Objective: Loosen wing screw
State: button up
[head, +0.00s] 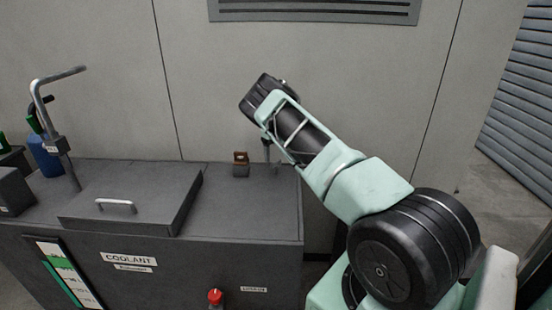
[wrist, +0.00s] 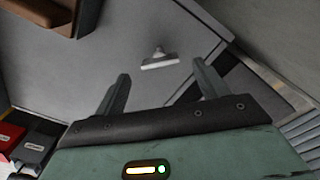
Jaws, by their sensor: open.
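A pale grey T-shaped piece (wrist: 160,62), which looks like the wing screw, stands up from the grey top surface in the wrist view. Its wide bar lies roughly across the picture. My gripper (wrist: 161,70) is open, with one dark finger to the left of the piece and one to the right in the picture. Nothing is held. I cannot tell how far the fingertips are above it. In the head view my forearm reaches over the right end of the coolant tank (head: 225,265), and I cannot make out the screw there.
A small brown block (head: 241,165) stands on the tank top; a brown part (wrist: 45,15) fills the wrist view's upper left corner. A lid (head: 135,195) with a handle, a bent grey pipe (head: 58,72) and a blue container (head: 45,155) are farther left. The wall is close behind.

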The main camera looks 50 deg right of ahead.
aim_at(276, 168)
jog(key=shift+f, duration=1.5)
jog(key=c, duration=1)
